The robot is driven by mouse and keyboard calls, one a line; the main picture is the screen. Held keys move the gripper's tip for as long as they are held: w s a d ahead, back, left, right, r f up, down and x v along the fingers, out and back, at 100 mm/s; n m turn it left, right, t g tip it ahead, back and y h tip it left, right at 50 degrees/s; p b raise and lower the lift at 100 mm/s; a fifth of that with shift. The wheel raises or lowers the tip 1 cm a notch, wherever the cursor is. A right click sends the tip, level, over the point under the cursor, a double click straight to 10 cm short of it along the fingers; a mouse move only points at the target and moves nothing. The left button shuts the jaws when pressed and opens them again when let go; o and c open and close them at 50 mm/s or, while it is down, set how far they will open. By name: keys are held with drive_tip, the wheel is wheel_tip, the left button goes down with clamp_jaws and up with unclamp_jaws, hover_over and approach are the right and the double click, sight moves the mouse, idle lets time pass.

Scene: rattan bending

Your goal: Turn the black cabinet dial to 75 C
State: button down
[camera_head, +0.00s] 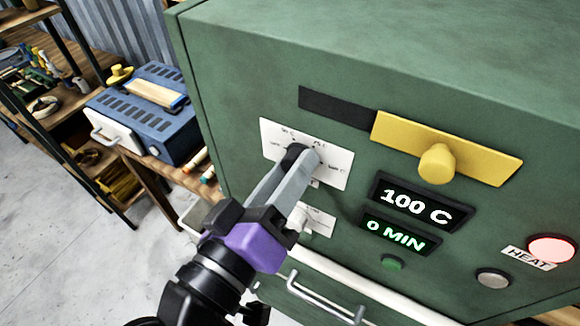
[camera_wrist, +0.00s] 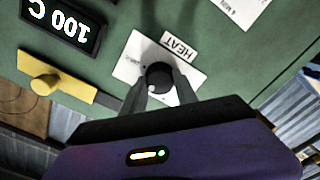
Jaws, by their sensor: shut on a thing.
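The black dial (camera_wrist: 159,75) sits on a white label plate (camera_head: 338,176) on the green cabinet front. In the head view the dial is mostly hidden behind my fingers. My gripper (camera_head: 300,160) reaches up to it from below left, its two grey fingers closed on the dial's sides. In the wrist view the fingers of my gripper (camera_wrist: 160,88) flank the dial, with the purple gripper body below. The temperature display (camera_head: 410,203) reads 100 C. Small temperature marks ring the dial but are too small to read surely.
A second display (camera_head: 394,234) reads 0 MIN. A yellow slide with a knob (camera_head: 437,163), a green button (camera_head: 392,263), a lit red lamp (camera_head: 551,249) and a metal button (camera_head: 492,279) are to the right. A handle (camera_head: 315,297) sticks out below. A blue toolbox-like machine (camera_head: 150,110) stands left.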

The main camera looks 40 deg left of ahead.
drive_tip(key=c, duration=0.9)
unclamp_jaws()
drive_tip(key=shift+c, duration=0.2)
drive_tip(key=b+v, duration=0.2)
drive_tip(key=v, duration=0.6)
drive_tip(key=shift+w, duration=0.1)
